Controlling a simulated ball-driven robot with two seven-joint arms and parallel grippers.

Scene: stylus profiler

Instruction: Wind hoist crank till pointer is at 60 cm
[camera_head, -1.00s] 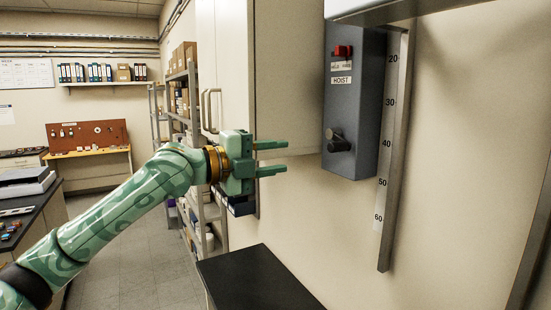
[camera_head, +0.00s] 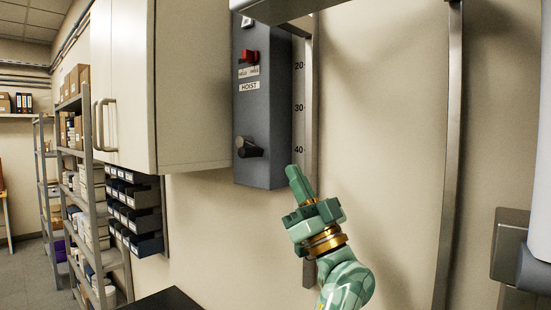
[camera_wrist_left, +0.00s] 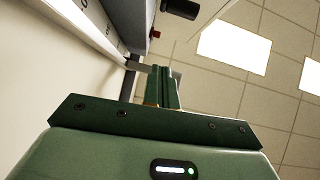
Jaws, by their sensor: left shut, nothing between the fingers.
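The grey hoist box (camera_head: 262,120) is fixed to the wall, with a red switch (camera_head: 250,57) and a HOIST label. Its black crank knob (camera_head: 250,147) sticks out low on the front. The scale (camera_head: 299,105) beside the box shows 20, 30 and 40; its lower part is hidden behind my gripper. I cannot make out a pointer. My left gripper (camera_head: 292,170) is shut and empty, pointing up just below and right of the box, apart from the knob. In the left wrist view its closed fingers (camera_wrist_left: 164,88) point towards the box (camera_wrist_left: 128,22). My right gripper is not in view.
A wall cabinet (camera_head: 195,85) stands left of the box, with bins (camera_head: 135,215) below it and shelving (camera_head: 85,190) further left. A dark bench top (camera_head: 165,300) lies at the bottom. A metal upright (camera_head: 449,150) runs down the wall at the right.

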